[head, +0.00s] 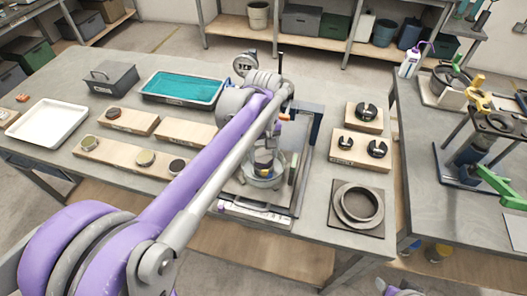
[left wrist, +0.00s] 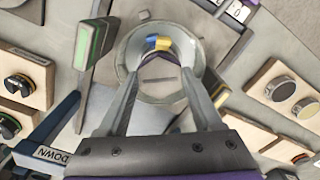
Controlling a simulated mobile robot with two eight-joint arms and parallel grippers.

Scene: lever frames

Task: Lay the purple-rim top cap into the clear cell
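The clear cell (head: 279,181) is a round glass dish on the press-like stand at the middle of the table. In the left wrist view its glass rim (left wrist: 129,46) circles the space between my fingers. My left gripper (left wrist: 160,82) points down into the cell. A blue and yellow piece (left wrist: 158,43) shows just beyond the cap. Whether the cap touches anything below is hidden. My right gripper is not in view.
A lever handle with a green face (left wrist: 93,45) stands beside the cell. Wooden blocks with small discs (head: 118,157) lie left; blocks with black-slotted weights (head: 358,146) and a grey ring (head: 358,205) lie right. A teal tray (head: 183,88) is behind.

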